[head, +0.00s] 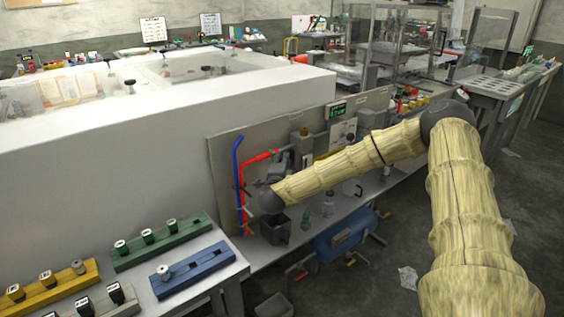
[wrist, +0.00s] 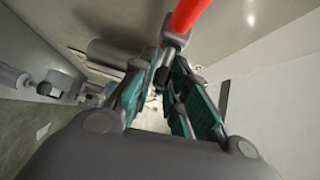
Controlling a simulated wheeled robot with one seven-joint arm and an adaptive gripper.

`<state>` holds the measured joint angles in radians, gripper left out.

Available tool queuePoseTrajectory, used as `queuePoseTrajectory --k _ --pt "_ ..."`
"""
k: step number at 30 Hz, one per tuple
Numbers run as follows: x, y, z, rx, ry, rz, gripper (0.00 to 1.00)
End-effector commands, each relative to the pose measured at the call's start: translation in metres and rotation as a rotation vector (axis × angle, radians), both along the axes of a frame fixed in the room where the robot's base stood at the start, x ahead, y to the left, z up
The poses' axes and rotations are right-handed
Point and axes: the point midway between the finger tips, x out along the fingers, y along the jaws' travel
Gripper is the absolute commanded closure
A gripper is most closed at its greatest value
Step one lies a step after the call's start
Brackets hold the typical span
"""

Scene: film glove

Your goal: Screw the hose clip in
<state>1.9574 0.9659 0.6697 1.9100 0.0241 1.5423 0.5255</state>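In the wrist view, my gripper (wrist: 164,78) has two fingers with teal pads that reach toward the end of a red hose (wrist: 187,14). A small grey fitting (wrist: 176,39) sits at the hose end, just beyond the fingertips; I cannot tell whether it is the hose clip or whether the fingers touch it. In the head view, the red hose (head: 262,158) and a blue hose (head: 237,170) run on an upright grey panel (head: 222,160). Small orange-brown parts show beside them.
Green (head: 160,242), blue (head: 195,268) and yellow (head: 55,287) racks lie on the left bench. A blue tank (head: 345,235) is under the panel's bench. A white wall (head: 110,160) stands behind.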

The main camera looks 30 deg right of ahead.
Motion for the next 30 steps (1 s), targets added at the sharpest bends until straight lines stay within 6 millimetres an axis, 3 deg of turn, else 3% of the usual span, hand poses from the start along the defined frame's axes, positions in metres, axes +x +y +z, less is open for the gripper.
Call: queuePoseTrajectory --k 8,18,27,28,30 --pt "-0.0003 -0.0002 -0.0010 0.020 0.003 0.001 1.00" --pt "-0.0005 -0.0001 -0.0015 0.215 0.019 0.000 1.00" --pt "-0.0010 -0.0001 -0.0025 0.226 0.022 -0.001 1.00" --pt "-0.0010 -0.0001 -0.0026 0.226 0.022 -0.001 0.82" --pt "-0.0009 -0.0001 -0.0025 0.224 0.022 -0.001 0.69"
